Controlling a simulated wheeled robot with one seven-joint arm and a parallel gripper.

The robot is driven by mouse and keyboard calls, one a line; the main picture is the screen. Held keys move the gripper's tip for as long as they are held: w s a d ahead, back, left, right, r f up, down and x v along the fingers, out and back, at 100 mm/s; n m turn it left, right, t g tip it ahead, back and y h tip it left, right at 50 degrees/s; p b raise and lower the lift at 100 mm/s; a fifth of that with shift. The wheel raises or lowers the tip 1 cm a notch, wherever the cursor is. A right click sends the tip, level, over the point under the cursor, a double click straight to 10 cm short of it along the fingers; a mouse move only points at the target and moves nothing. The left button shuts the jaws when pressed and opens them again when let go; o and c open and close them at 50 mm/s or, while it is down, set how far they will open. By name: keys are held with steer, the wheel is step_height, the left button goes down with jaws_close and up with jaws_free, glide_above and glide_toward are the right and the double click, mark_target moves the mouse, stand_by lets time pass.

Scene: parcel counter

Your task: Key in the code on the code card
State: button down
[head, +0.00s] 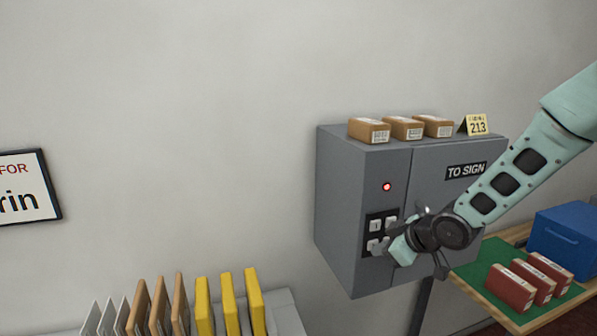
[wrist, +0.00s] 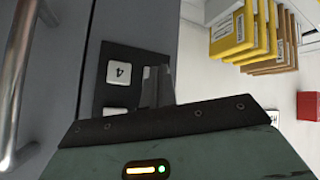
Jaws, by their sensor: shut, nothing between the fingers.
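The code card (head: 477,124), yellow and reading 213, stands on top of the grey cabinet (head: 350,215) at its right end. The black keypad (head: 369,219) with pale square keys is on the cabinet front, below a lit red lamp (head: 387,187). A key marked 1 (head: 376,226) shows at its upper left. My gripper (head: 385,247) is at the keypad's lower part and hides some of it. In the wrist view the shut fingers (wrist: 156,86) are over the keypad beside a key marked 4 (wrist: 118,72); I cannot tell whether they touch a key.
Several brown parcels (head: 369,131) lie on the cabinet. Its door, marked TO SIGN (head: 466,170), has a metal handle (wrist: 18,75). Red parcels (head: 511,288) and a blue box (head: 565,240) are at the right. Yellow envelopes (head: 229,303) stand in a rack at lower left.

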stand_by(0.6)
steer(key=shift+s+d, duration=0.15)
steer(key=shift+s, duration=0.3)
steer(key=s, duration=0.2)
steer(key=s+d, duration=0.1)
steer(key=s, duration=0.2)
steer(key=shift+s+d+b, duration=0.35)
steer(key=shift+d, duration=0.05)
stand_by(0.6)
steer(key=s+a+f+m+g+h+b, duration=0.1)
steer(key=s+a+g+b, duration=0.1)
steer(key=s, duration=0.8)
steer(key=s+a+f+m+g+h+b, duration=0.1)
steer(key=s+a+g+h+b, duration=0.1)
steer(key=s, duration=0.8)
steer(key=s+a+f+m+g+h+b, duration=0.1)
steer(key=s+b, duration=0.4)
steer(key=s, duration=0.5)
steer(key=a+g+h, duration=0.1)
steer(key=a+g, duration=0.1)
steer(key=shift+s+a+g, duration=0.25)
steer(key=shift+s+g, duration=0.05)
steer(key=shift+s, duration=0.05)
